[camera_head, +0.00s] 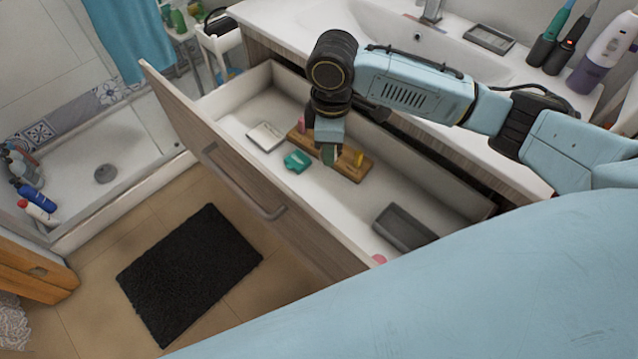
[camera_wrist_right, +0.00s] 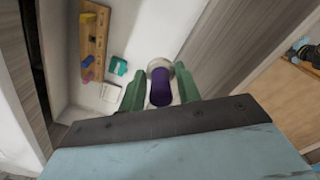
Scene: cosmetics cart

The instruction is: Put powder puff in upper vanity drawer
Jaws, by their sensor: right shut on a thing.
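The drawer (camera_head: 335,203) under the sink is pulled open, and its inside also shows in the right wrist view (camera_wrist_right: 140,28). My right gripper (camera_head: 328,155) is over the drawer, pointing down. In the right wrist view its green fingers (camera_wrist_right: 160,88) are shut on a purple handle-like piece with a pale round end (camera_wrist_right: 161,87), which looks like the powder puff. In the head view the held thing is mostly hidden by the gripper. My left gripper is not in view.
The drawer holds a wooden board (camera_head: 353,165) with small coloured pieces, a teal item (camera_head: 297,161), a white box (camera_head: 265,136), a grey tray (camera_head: 404,228) and a pink round thing (camera_head: 379,259). Bare drawer floor lies between the board and grey tray. The sink counter (camera_head: 290,22) is behind.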

